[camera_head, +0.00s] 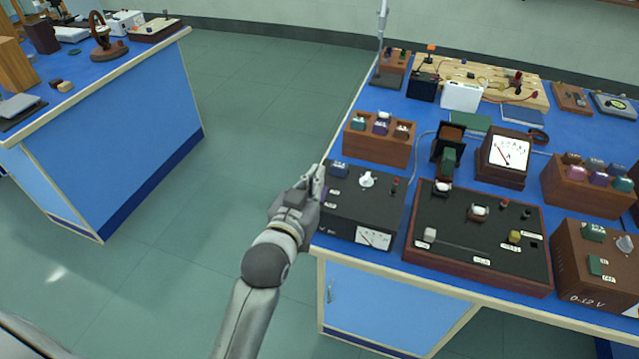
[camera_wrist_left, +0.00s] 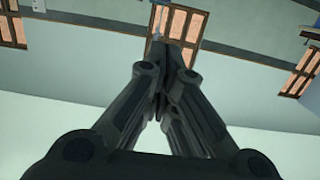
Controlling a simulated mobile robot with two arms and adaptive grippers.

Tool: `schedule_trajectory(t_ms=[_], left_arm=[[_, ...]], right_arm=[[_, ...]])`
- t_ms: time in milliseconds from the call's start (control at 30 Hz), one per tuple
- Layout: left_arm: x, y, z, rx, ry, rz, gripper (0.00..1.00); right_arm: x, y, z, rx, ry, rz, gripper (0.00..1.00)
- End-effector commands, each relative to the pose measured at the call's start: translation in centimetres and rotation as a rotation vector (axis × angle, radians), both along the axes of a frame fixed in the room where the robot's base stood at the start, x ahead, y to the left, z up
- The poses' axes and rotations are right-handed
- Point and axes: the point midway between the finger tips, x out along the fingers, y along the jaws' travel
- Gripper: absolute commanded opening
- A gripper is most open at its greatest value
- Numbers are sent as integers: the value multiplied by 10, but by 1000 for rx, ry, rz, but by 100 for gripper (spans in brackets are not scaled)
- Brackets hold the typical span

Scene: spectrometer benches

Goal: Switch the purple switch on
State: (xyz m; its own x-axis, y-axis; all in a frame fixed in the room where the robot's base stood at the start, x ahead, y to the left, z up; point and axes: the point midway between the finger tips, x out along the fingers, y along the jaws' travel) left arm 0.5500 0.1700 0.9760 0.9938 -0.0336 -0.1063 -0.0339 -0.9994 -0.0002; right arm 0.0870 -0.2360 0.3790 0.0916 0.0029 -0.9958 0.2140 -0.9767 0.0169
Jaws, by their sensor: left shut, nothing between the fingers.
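A purple-looking switch (camera_head: 599,179) is in the front row of a wooden switch box (camera_head: 585,202) at the right of the bench; it is too small to tell its position. Another small purplish switch (camera_head: 381,128) is on the wooden block (camera_head: 375,150) at the bench's left edge. My left gripper (camera_head: 318,172) is shut and empty, just left of the black meter box (camera_head: 350,218). In the left wrist view its fingers (camera_wrist_left: 160,85) meet, with only wall and windows beyond. My right gripper is not in view.
The blue bench (camera_head: 425,150) is crowded. A black panel (camera_head: 475,245) with knobs, a dial meter (camera_head: 505,158) and a brown supply box (camera_head: 590,262) stand on it. Open floor (camera_head: 260,110) separates it from another blue bench (camera_head: 100,110) at left.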

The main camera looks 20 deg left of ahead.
Motion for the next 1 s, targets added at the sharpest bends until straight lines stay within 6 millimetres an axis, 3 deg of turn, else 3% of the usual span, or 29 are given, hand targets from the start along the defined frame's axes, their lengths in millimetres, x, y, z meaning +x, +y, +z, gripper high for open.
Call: schedule_trajectory(t_ms=[133, 233, 433, 867, 1000], left_arm=[[25, -1, -1, 0, 0, -1, 0], [25, -1, -23, 0, 6, 0, 0], [27, -1, -39, 0, 2, 0, 0], [27, -1, -42, 0, 1, 0, 0], [28, -1, -40, 1, 21, 0, 0]], right_arm=[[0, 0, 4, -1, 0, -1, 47], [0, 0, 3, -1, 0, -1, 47], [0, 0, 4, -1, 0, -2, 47], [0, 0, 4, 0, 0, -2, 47], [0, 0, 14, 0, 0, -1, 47]])
